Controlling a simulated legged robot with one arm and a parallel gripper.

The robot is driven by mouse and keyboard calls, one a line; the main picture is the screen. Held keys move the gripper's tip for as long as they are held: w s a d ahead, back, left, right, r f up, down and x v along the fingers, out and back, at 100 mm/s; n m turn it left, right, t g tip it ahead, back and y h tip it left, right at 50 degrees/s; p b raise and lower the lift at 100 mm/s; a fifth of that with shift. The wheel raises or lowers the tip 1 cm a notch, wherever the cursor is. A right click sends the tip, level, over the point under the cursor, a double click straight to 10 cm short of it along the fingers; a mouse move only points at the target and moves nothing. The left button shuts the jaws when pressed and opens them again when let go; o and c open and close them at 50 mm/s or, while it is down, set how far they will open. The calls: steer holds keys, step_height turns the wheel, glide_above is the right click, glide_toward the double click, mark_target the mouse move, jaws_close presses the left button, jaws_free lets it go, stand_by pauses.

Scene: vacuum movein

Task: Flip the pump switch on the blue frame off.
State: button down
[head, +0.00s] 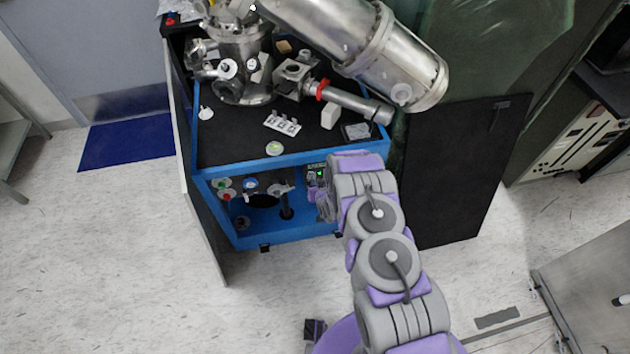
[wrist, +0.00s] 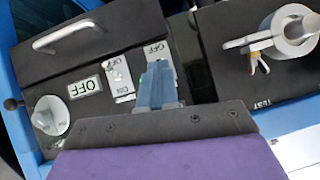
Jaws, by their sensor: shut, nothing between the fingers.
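The blue frame (head: 285,237) stands left of centre in the head view. In the wrist view its dark control panel (wrist: 60,62) carries two white switch plates. The left plate (wrist: 117,78) shows a small toggle with ON and OFF lettering. The right plate (wrist: 157,48) shows OFF at its top, and its lower part is hidden behind my gripper. Which one is the pump switch I cannot tell. My gripper (wrist: 158,75) is shut and empty, its tips over the right plate. In the head view my gripper (head: 318,195) is at the frame's front right, partly hidden by my arm.
The panel also has an OFF label (wrist: 85,86), a round white knob (wrist: 50,115) and a metal handle (wrist: 68,35). A separate dark panel with a metal fitting (wrist: 285,32) is at right. Steel vacuum parts (head: 240,60) crowd the frame's top.

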steer(key=shift+s+f, duration=0.2)
steer(key=shift+f, duration=0.5)
steer(key=shift+r+p, duration=0.1)
steer(key=shift+p, duration=0.2)
steer(key=shift+d+r, duration=0.1)
steer(key=shift+r, duration=0.6)
steer(key=shift+p, duration=0.3)
